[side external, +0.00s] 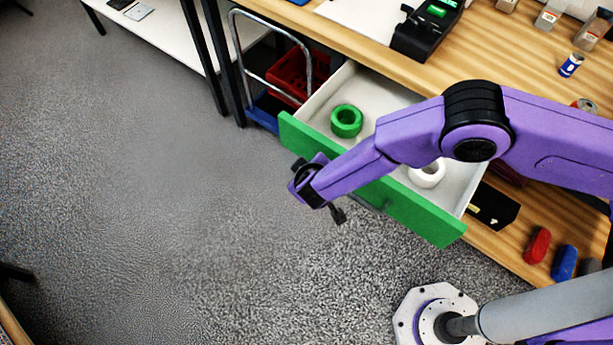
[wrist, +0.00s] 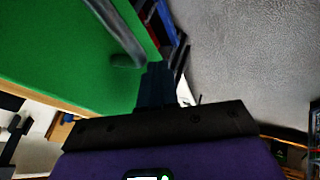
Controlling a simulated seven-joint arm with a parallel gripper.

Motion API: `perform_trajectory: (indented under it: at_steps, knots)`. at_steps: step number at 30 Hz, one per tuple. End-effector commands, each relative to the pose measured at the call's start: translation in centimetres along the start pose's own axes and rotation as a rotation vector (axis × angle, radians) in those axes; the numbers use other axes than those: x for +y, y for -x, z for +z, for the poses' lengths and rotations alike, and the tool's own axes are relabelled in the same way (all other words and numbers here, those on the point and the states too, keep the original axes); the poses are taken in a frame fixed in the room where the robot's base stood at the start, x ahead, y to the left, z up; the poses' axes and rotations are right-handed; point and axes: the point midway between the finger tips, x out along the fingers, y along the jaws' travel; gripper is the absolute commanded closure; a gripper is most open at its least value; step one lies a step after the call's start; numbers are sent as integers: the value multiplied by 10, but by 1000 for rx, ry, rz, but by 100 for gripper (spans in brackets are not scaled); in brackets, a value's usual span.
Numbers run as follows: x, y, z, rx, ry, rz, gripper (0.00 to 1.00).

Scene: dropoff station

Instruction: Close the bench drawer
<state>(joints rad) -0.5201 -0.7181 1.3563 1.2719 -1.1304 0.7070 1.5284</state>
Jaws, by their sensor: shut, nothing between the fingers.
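The bench drawer (side external: 425,218) stands open, with a green front and a pale inside. A green ring-shaped roll (side external: 346,121) and a white one (side external: 427,174) lie in it. My gripper (side external: 338,215) is shut and empty, on the outer side of the green front, pointing down. In the wrist view the shut fingers (wrist: 157,72) are close beside the green drawer front (wrist: 50,50) and its grey handle (wrist: 118,28). I cannot tell whether they touch. My forearm crosses above the drawer and hides part of its inside and front.
The wooden bench (side external: 395,62) carries a black device (side external: 426,28), a can (side external: 571,65) and several small containers. A trolley with a red crate (side external: 290,75) stands left of the drawer. Red (side external: 537,245) and blue (side external: 564,262) objects lie lower right. The grey floor before the drawer is clear.

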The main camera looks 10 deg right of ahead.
Motion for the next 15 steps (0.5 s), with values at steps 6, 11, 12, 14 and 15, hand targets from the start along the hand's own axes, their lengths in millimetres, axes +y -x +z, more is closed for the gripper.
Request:
perform_trajectory:
  at_steps: [6, 11, 12, 14, 15]
  knots:
    - [16, -8, 1, -1, 1, -1, 100]
    - [18, -9, 1, -1, 2, -1, 100]
    - [18, -9, 1, 0, 2, -1, 100]
    - [18, -9, 1, 0, 2, -1, 100]
    - [18, -9, 1, 0, 2, -1, 100]
